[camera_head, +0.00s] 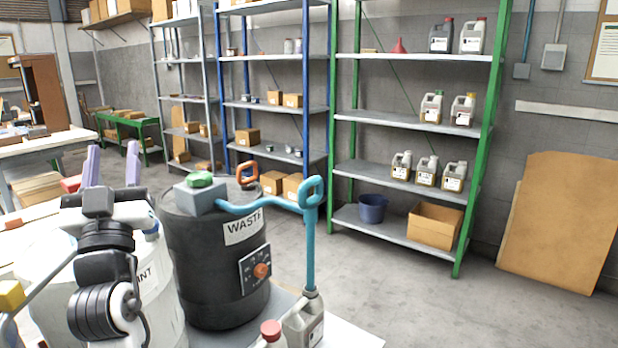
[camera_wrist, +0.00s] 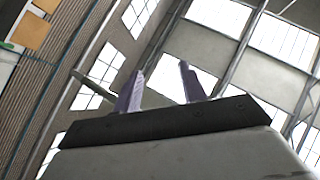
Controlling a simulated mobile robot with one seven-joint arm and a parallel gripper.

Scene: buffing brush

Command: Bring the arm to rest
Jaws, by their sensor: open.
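My gripper (camera_head: 112,168) is at the left in the head view, raised in front of the drums with its two pale purple fingers pointing up. The fingers stand apart with nothing between them. In the wrist view my gripper (camera_wrist: 158,85) also shows open and empty, with the windows and roof beams behind it. My folded arm hides part of the white drum (camera_head: 155,285) behind it.
A black waste drum (camera_head: 205,270) with a teal pipe (camera_head: 310,245) stands right of my arm. Jugs (camera_head: 303,322) sit at the front. A workbench (camera_head: 50,145) is at left. Shelves (camera_head: 405,120) line the back. Floor (camera_head: 420,295) at right is clear.

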